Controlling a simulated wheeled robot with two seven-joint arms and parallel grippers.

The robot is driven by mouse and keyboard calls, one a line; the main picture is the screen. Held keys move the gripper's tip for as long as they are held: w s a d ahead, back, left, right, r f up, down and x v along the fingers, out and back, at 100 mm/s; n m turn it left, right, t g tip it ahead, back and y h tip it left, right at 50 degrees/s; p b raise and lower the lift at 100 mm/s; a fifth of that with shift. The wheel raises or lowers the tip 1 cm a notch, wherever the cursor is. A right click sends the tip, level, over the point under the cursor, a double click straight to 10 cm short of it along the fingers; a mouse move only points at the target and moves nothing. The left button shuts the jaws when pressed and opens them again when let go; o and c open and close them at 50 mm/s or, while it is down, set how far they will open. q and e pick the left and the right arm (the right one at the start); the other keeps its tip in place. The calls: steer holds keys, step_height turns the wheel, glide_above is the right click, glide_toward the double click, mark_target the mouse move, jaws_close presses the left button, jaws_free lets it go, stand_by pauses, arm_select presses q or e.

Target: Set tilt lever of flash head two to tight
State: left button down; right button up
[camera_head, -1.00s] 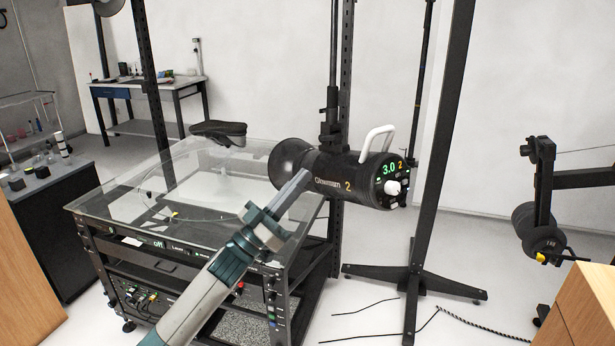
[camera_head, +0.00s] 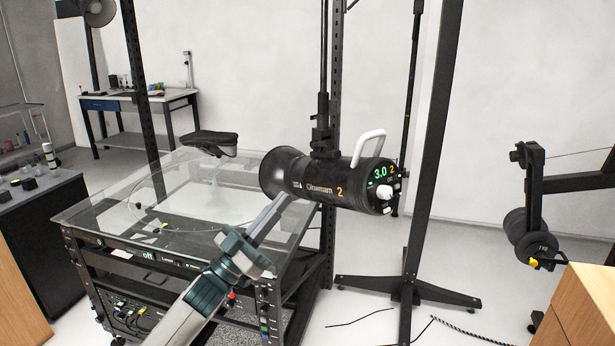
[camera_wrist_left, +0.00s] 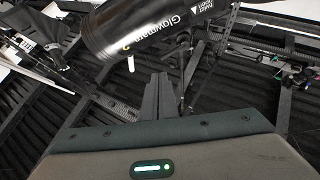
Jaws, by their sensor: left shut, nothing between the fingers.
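Flash head two (camera_head: 330,184) is a black cylinder marked 2, with a lit 3.0 display and a white handle, hanging from a dark vertical pole. Its mounting bracket (camera_head: 322,142) sits on top of the body; I cannot make out the tilt lever there. My left gripper (camera_head: 286,200) is shut and empty, its fingertips at the lower edge of the head near its flared end. In the left wrist view, the shut fingers (camera_wrist_left: 157,88) point toward the head's dark body (camera_wrist_left: 150,30). I cannot tell whether they touch it. My right gripper is not in view.
A glass-topped turntable cart (camera_head: 190,200) stands below and left of the head. A black upright stand (camera_head: 425,150) rises to the right. A workbench (camera_head: 135,100) is at the back wall.

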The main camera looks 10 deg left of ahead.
arm_select(q)
steer(key=d+m, duration=0.1)
steer(key=m, duration=0.2)
steer(key=m+t+y+p, duration=0.3)
steer(key=m+y, duration=0.3)
steer(key=m, duration=1.4)
glide_toward(330, 169)
step_height(330, 169, up, 3)
steer(key=shift+d+m+y, duration=0.15)
steer(key=shift+m+y, duration=0.65)
steer(key=shift+m, duration=0.2)
steer(key=p+x, duration=0.2)
steer(key=x, duration=0.6)
steer(key=shift+r+p, duration=0.25)
steer(key=shift+p, duration=0.1)
steer(key=shift+x, duration=0.8)
